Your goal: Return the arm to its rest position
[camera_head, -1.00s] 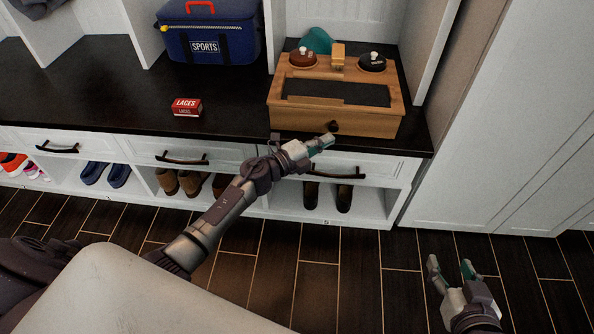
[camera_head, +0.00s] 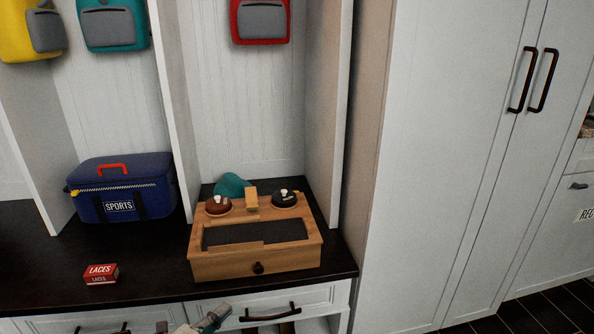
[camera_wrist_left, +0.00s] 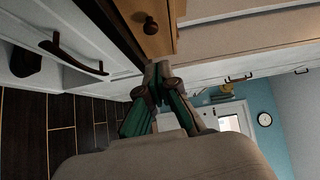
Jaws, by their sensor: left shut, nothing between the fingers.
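My left gripper (camera_head: 212,318) shows at the bottom edge of the head view, in front of the bench drawers. It is apart from the wooden shoe-care box (camera_head: 255,265), below and left of its round dark knob (camera_head: 258,268). In the left wrist view the fingers (camera_wrist_left: 160,78) with green pads come together at the tips, with nothing between them. The box's knob (camera_wrist_left: 150,26) shows above the fingertips there. Most of my left arm is outside the head view, and my right gripper is out of view.
The box stands on the dark bench top (camera_head: 150,275) with two round tins and a wooden brush on it. A red laces box (camera_head: 101,274) and a blue sports bag (camera_head: 122,188) are to its left. Drawer handles (camera_head: 270,314) stick out below. A tall white cabinet (camera_head: 440,150) stands right.

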